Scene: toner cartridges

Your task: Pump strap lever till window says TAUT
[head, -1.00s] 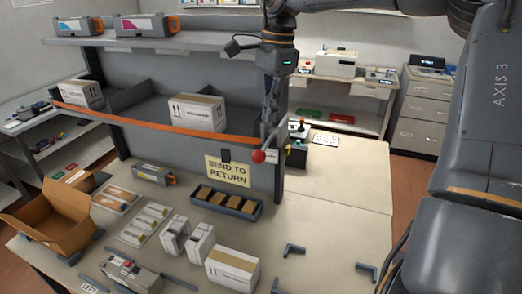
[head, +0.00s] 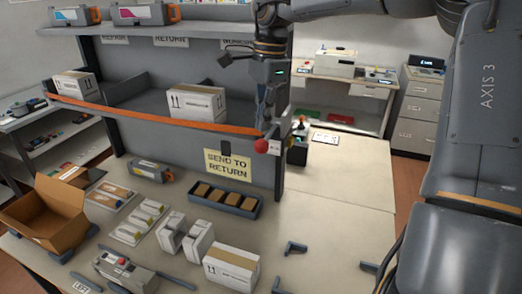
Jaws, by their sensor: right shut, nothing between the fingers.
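An orange strap (head: 150,115) runs across the front of the shelf bay, in front of two white cartons. Its right end meets a small strap unit at the shelf's right post. A lever with a red ball knob (head: 261,146) sticks out there. A small pale window or label (head: 275,148) is beside the knob; its text is too small to read. My right gripper (head: 266,122) points down, shut and empty, just above the knob. I cannot tell whether it touches the lever. My left gripper is out of view.
The bench top at right (head: 335,195) is mostly clear. A joystick-like device (head: 299,138) stands behind the post.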

